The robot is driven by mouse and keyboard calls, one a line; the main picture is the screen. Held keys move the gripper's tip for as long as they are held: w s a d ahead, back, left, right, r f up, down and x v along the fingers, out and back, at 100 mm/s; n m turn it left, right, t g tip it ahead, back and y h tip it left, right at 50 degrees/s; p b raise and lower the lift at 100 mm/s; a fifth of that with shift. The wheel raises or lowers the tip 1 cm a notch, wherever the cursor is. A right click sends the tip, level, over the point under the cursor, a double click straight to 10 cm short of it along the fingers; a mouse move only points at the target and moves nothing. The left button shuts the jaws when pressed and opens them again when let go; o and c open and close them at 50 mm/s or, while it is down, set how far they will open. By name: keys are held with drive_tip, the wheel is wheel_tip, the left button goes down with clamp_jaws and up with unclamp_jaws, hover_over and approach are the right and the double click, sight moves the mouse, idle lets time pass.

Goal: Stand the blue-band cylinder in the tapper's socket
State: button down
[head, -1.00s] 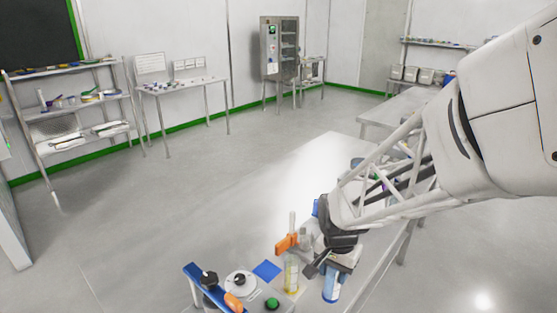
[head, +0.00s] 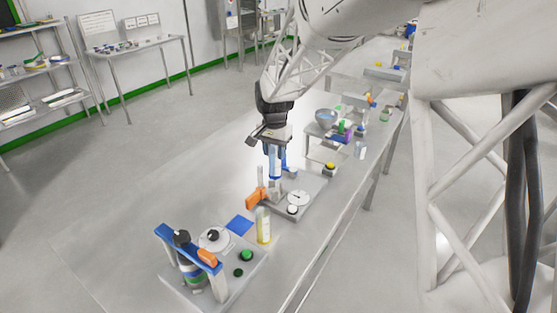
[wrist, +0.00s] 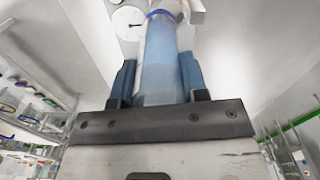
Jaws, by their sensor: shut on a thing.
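My gripper (head: 275,147) is shut on the blue-band cylinder (head: 275,163), a clear bluish tube held roughly upright in the air. In the wrist view the cylinder (wrist: 161,62) sits between two blue finger pads, with its dark blue band at the far end. Below and around it in the head view is a grey bench device (head: 312,190) with a white dial, an orange clamp and a thin post. A nearer device (head: 250,268) has a blue bar, a dial and a green button. I cannot tell which is the tapper, and no socket opening shows clearly.
A yellow-filled cylinder (head: 264,226) stands between the two devices, beside a blue square (head: 239,226). The left part of the bench (head: 150,208) is clear.

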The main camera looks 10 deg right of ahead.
sight(273, 170)
drive_tip(key=shift+w+a+r, duration=0.15)
drive_tip(key=shift+w, duration=0.75)
drive_tip(key=shift+f, duration=0.25)
drive_tip(key=shift+f, duration=2.25)
drive_tip(key=shift+f, duration=2.2)
idle(1.5)
drive_tip(key=shift+c, duration=1.2)
unclamp_jaws()
